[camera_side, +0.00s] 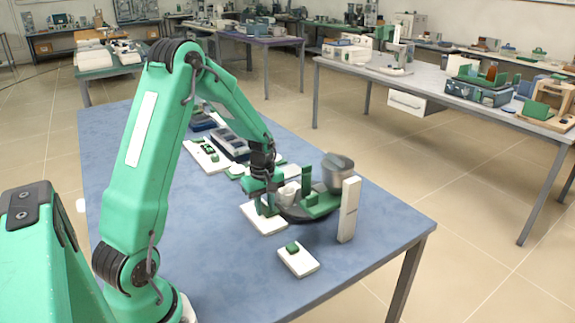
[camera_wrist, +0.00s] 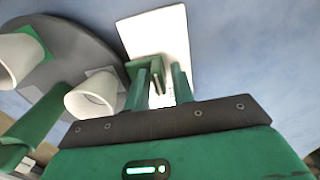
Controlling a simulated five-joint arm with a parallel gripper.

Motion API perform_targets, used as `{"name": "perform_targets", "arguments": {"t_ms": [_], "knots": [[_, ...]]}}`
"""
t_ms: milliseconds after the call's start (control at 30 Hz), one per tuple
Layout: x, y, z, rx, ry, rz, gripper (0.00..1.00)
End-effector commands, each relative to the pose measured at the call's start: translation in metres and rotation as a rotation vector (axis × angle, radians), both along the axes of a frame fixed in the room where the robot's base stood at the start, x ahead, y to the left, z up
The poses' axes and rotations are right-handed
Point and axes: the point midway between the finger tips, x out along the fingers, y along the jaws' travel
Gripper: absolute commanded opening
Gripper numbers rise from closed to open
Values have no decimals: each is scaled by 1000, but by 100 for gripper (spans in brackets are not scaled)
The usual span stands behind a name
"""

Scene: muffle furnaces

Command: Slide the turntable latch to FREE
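The turntable (camera_side: 315,212) is a dark round disc near the table's right end. It carries pale cups and green upright parts, and its grey disc also shows at upper left in the wrist view (camera_wrist: 88,45). A white plate (camera_side: 266,222) lies beside it, under my gripper (camera_side: 266,206). In the wrist view, the white plate (camera_wrist: 160,32) has a green latch piece (camera_wrist: 143,65) at its near part, by the fingertips. My gripper (camera_wrist: 161,80) has its two green fingers apart, with white plate visible between them. Contact with the latch piece cannot be told.
A pale cup (camera_wrist: 92,95) stands close left of the fingers. A white upright post (camera_side: 349,209) and a grey vessel (camera_side: 338,172) stand at the turntable's right. A small white plate with a green knob (camera_side: 292,247) lies in front. The blue table's front is otherwise clear.

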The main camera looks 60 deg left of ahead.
Motion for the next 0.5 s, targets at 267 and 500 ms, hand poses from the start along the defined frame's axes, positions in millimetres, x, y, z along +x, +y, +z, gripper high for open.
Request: {"name": "perform_targets", "arguments": {"t_ms": [267,500], "knots": [[-9,0,-2,-13,24,16,24],[-8,0,13,-12,22,11,24]]}}
